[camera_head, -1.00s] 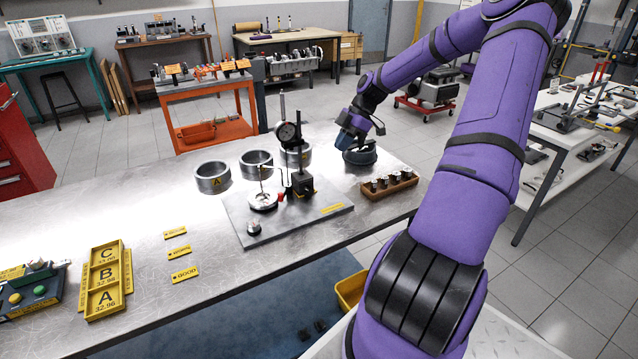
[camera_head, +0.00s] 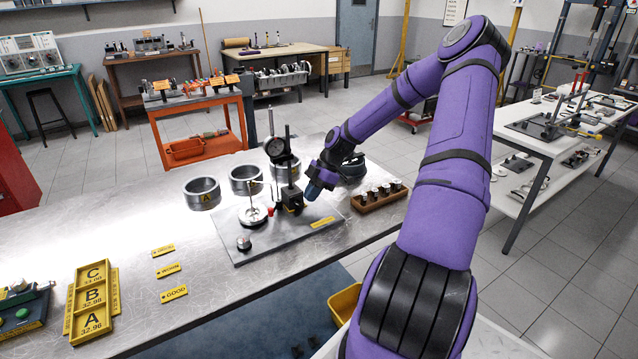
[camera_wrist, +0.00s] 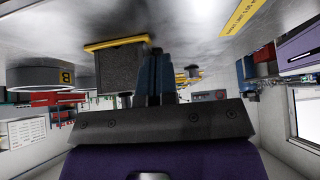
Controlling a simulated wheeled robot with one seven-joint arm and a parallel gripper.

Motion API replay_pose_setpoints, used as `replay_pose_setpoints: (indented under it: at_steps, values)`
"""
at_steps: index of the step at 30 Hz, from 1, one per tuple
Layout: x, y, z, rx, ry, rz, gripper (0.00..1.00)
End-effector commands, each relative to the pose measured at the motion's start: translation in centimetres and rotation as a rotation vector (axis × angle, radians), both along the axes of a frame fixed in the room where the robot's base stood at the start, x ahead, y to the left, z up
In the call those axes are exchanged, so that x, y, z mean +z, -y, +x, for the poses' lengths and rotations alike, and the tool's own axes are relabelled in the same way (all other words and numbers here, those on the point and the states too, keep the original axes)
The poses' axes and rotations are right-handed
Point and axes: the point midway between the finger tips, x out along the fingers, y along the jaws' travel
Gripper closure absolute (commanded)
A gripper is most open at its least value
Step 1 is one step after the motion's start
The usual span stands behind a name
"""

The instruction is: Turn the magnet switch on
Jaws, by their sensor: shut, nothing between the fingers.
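The magnet base is a black block (camera_head: 292,195) on the grey plate (camera_head: 262,246), with an upright post and a round dial gauge (camera_head: 277,148) above it. A small red part (camera_head: 270,211) shows at its left; I cannot tell whether it is the switch. My gripper (camera_head: 312,192) is just right of the block, low over the plate. In the wrist view, which is upside down, my gripper (camera_wrist: 156,72) is shut and empty beside a grey block (camera_wrist: 122,70) with a yellow edge, apparently the base. Whether they touch is unclear.
Metal rings (camera_head: 202,193) stand behind the plate, one marked B (camera_wrist: 50,78) in the wrist view. A wooden holder with several small parts (camera_head: 378,199) is at the right. Yellow tags (camera_head: 174,293) and a yellow lettered tray (camera_head: 92,305) lie at the left.

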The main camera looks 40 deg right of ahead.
Motion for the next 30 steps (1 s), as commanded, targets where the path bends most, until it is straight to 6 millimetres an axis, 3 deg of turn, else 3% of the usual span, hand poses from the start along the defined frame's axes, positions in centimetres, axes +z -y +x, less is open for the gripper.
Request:
replay_pose_setpoints:
  at_steps: [6, 30]
  values:
    - [-0.75, -0.79, 0.19, 0.0, 0.0, 0.0, 1.0]
    - [-1.08, -0.55, 0.14, 0.0, 0.0, 0.0, 1.0]
